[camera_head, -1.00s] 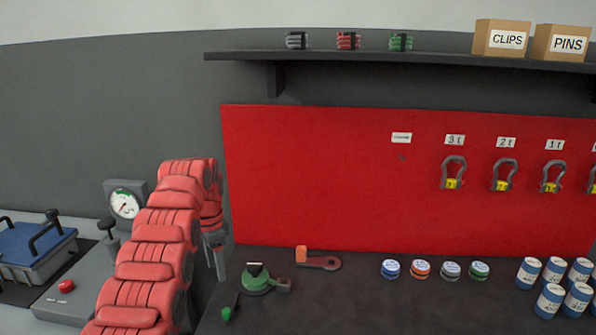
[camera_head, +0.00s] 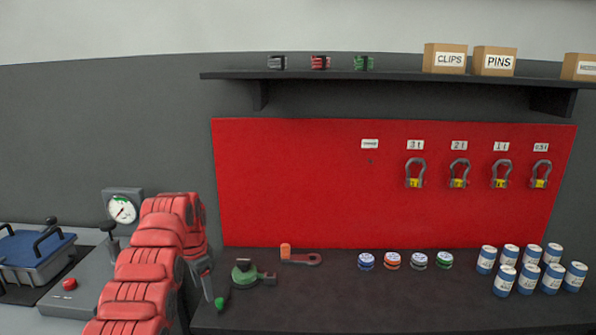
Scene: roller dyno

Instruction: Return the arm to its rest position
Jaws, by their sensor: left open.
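My left arm, in red segmented covers, comes in from the lower left of the head view. My left gripper (camera_head: 207,283) hangs at its end, pointing down at the left end of the dark bench. It is open, and I see nothing held in it. A green round tool (camera_head: 244,273) stands on the bench just right of the gripper. A small green-tipped piece (camera_head: 221,302) lies close by the fingers; I cannot tell whether they touch. My right gripper is not in view.
A gauge (camera_head: 122,209) and a blue-topped case (camera_head: 36,252) stand left of my arm. An orange-ended tool (camera_head: 300,257), several small tins (camera_head: 392,260) and blue-white cans (camera_head: 530,267) sit on the bench. Shackles (camera_head: 459,173) hang on the red board (camera_head: 290,185). The bench front is clear.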

